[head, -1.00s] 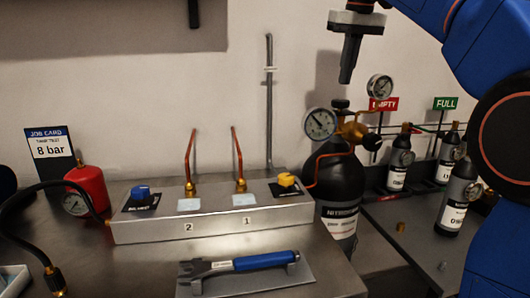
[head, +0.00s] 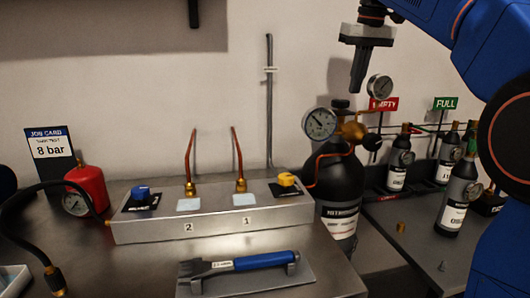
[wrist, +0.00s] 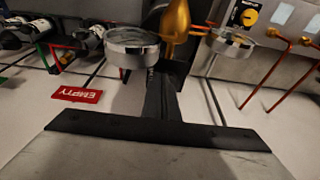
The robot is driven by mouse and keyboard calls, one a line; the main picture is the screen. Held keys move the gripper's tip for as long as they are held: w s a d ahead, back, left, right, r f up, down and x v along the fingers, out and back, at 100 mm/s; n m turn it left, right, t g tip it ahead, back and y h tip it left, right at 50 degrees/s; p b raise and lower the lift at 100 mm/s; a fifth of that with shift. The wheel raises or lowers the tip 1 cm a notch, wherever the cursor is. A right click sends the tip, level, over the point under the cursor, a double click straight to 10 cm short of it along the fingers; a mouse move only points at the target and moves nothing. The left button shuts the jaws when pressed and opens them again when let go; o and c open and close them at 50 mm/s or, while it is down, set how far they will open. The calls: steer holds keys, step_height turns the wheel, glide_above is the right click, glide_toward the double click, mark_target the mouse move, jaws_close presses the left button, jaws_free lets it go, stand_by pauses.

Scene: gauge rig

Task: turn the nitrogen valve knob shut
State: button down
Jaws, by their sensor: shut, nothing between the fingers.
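A large black cylinder (head: 338,180) with a white label stands right of the metal panel; the label text is too blurred to read surely. On its top sits a brass regulator (head: 352,130) with two round gauges. A black knob (head: 340,104) is above the cylinder's neck, and another dark knob (head: 372,143) is on the regulator's right side. I cannot tell surely which is the nitrogen valve knob. My gripper (head: 357,88) is shut and empty, pointing down just above and right of the upper knob, apart from it. In the wrist view my gripper (wrist: 162,85) hides part of the regulator.
The left gauge (head: 319,123) and right gauge (head: 380,88) flank the space under my gripper. A panel (head: 210,226) with blue and yellow knobs and copper tubes stands left. A blue-handled wrench (head: 262,261) lies in front. Small bottles (head: 397,170) stand right beside EMPTY and FULL signs.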

steer(key=shift+f, duration=1.8)
steer(key=shift+s+a, duration=0.3)
steer(key=shift+a, duration=0.6)
steer(key=shift+a, duration=0.75)
steer(key=shift+s, duration=0.1)
glide_toward(340, 104)
steer(key=shift+s+a+f, duration=0.25)
steer(key=shift+s+f, duration=0.05)
steer(key=shift+f, duration=0.05)
stand_by(0.4)
steer(key=w+d+f, duration=0.1)
steer(key=d+f, duration=0.2)
steer(key=f, duration=0.3)
steer(key=shift+w+d, duration=0.2)
stand_by(0.6)
